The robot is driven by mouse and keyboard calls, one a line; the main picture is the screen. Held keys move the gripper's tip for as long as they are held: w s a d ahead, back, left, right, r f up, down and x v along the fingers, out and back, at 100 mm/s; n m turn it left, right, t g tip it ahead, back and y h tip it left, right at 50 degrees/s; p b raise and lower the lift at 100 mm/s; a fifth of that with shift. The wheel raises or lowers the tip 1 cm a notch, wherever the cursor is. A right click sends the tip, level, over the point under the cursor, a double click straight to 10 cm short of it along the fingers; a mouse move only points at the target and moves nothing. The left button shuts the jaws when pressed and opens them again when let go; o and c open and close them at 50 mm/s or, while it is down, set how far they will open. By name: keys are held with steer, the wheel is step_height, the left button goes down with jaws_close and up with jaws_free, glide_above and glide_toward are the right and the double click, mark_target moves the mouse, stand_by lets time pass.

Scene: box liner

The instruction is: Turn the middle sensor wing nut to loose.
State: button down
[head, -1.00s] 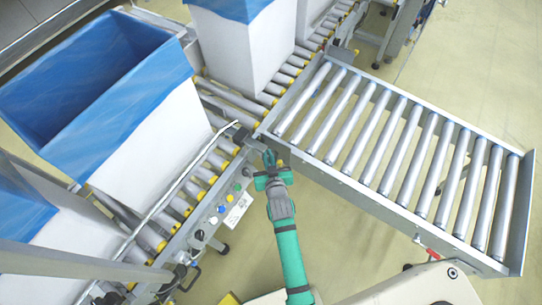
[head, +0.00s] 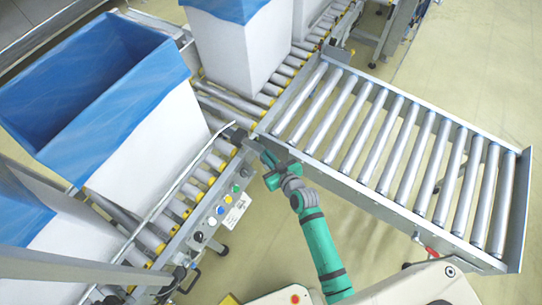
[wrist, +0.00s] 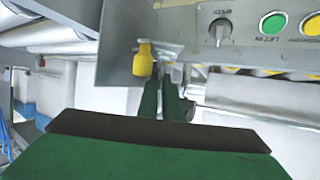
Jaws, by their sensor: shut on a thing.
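My gripper (head: 266,160) is at the side of the conveyor, just below the corner where the roller table joins it. In the wrist view its two green fingers (wrist: 166,98) point up to a metal bracket (wrist: 165,50) on the conveyor frame. The fingers are shut on a small part at this bracket, which I take to be the middle sensor wing nut; the fingers mostly hide it. A yellow piece (wrist: 143,60) hangs from the bracket, beside the left finger. The wing nut cannot be made out in the head view.
A control panel with a black knob (wrist: 220,29) and a green button (wrist: 273,24) is right of the bracket. The roller table (head: 400,150) lies right of my arm. White boxes with blue liners (head: 95,75) stand on the conveyor. Open floor (head: 270,230) lies below the gripper.

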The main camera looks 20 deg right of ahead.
steer(key=shift+s+d+f, duration=0.15)
steer(key=shift+d+f, duration=0.15)
steer(key=shift+d, duration=0.1)
steer(key=c, duration=1.9)
jaws_free()
steer(key=shift+c, duration=0.2)
steer(key=shift+a+r, duration=0.1)
steer(key=shift+a, duration=0.05)
steer(key=shift+r, duration=0.1)
steer(key=v, duration=1)
steer(key=shift+s+r, duration=0.25)
steer(key=shift+s, duration=0.05)
steer(key=shift+s+d, duration=0.1)
steer(key=shift+d, duration=0.15)
